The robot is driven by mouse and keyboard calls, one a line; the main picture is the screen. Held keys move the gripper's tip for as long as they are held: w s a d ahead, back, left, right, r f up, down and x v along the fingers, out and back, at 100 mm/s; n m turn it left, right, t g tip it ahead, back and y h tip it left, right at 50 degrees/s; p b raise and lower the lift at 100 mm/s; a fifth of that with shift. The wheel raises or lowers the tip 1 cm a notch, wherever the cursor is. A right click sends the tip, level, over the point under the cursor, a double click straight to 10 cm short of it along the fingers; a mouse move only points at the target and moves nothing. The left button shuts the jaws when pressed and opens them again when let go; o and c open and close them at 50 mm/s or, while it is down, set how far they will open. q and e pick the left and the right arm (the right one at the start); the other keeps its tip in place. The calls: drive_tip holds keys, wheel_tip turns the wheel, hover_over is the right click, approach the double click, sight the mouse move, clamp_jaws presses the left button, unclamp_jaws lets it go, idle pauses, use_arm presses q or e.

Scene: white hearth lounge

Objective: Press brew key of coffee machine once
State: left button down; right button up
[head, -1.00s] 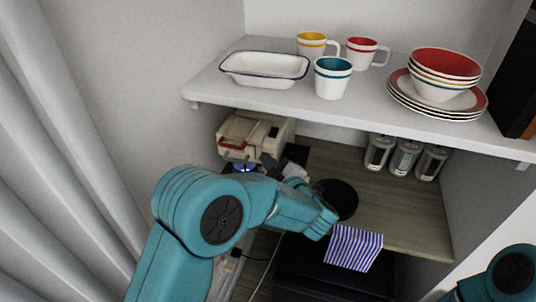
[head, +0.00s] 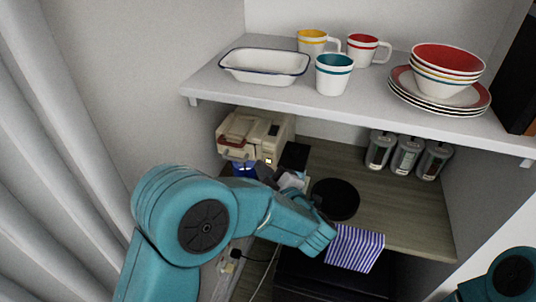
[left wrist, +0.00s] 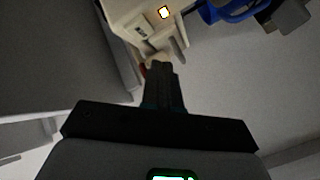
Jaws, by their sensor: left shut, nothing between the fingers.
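The cream coffee machine (head: 240,128) stands on the wooden counter under the shelf, at the left. A small lit square (head: 270,160) shows on its front; it also glows in the left wrist view (left wrist: 164,12), on the cream body of the machine (left wrist: 130,10). I cannot tell whether it is the brew key. My left gripper (head: 262,169) is shut and empty, in front of and just below the lit square. In the left wrist view its closed fingertips (left wrist: 160,66) point toward the machine, with a visible gap to the lit square. My right gripper is out of view.
A blue item (left wrist: 235,8) sits beside the machine. A black round disc (head: 335,199), a striped cloth (head: 354,248) and several canisters (head: 406,157) lie to the right. The white shelf (head: 350,107) above holds mugs, a dish and bowls.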

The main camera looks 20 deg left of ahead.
use_arm(q)
drive_tip(key=s, duration=0.3)
drive_tip(key=shift+b, duration=0.3)
idle(0.7)
